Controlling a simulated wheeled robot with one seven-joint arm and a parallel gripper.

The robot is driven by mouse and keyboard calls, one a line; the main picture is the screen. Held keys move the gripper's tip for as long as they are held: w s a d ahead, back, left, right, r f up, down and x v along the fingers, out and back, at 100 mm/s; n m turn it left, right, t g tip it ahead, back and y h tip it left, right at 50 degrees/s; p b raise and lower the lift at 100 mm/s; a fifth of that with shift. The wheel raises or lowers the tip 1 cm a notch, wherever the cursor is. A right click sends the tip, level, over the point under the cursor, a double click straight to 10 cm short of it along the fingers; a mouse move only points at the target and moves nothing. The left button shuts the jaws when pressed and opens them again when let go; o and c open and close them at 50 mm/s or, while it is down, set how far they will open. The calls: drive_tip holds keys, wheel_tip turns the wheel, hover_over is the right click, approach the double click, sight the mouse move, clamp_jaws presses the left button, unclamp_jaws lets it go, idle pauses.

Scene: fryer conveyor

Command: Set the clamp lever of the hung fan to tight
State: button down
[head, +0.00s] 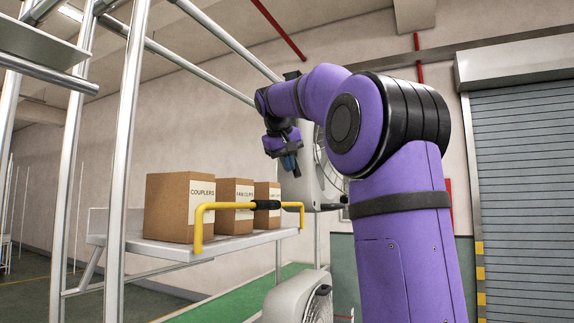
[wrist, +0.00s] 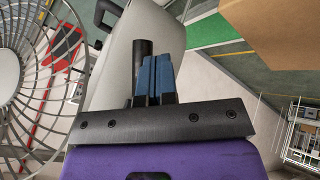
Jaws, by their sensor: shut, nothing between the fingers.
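The hung fan (head: 308,180) is in the middle of the head view, partly hidden behind my arm. In the wrist view its wire cage (wrist: 30,80) fills the left side and its pale housing (wrist: 108,75) lies beyond my fingers. A black rod-like part (wrist: 142,48) stands close beside my fingertips on the left; I cannot tell whether it is the clamp lever or whether they touch. A black bent handle (wrist: 104,12) shows at the housing's top. My gripper (head: 290,164) is at the fan's left side, its blue fingers (wrist: 156,60) shut and empty.
A metal shelf (head: 165,249) left of the fan holds cardboard boxes (head: 170,208), one labelled COUPLERS. A yellow rail (head: 222,206) with a black grip runs along its front. Another fan (head: 305,300) stands below. A grey shutter (head: 525,180) is at right.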

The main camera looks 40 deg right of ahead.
drive_tip(key=shift+s+d+r, duration=0.1)
drive_tip(key=shift+s, duration=0.15)
drive_tip(key=shift+s+d+r, duration=0.1)
drive_tip(key=shift+s, duration=0.15)
drive_tip(key=s+r+g, duration=0.1)
drive_tip(key=s+d+r+g+h, duration=0.1)
drive_tip(key=r, duration=0.1)
drive_tip(key=shift+s+r+n, duration=0.3)
drive_tip(key=shift+s+n, duration=0.1)
idle(0.4)
drive_tip(key=shift+w, duration=0.1)
drive_tip(key=shift+w+a+f, duration=0.2)
drive_tip(key=shift+w+a, duration=0.05)
drive_tip(key=shift+w, duration=0.4)
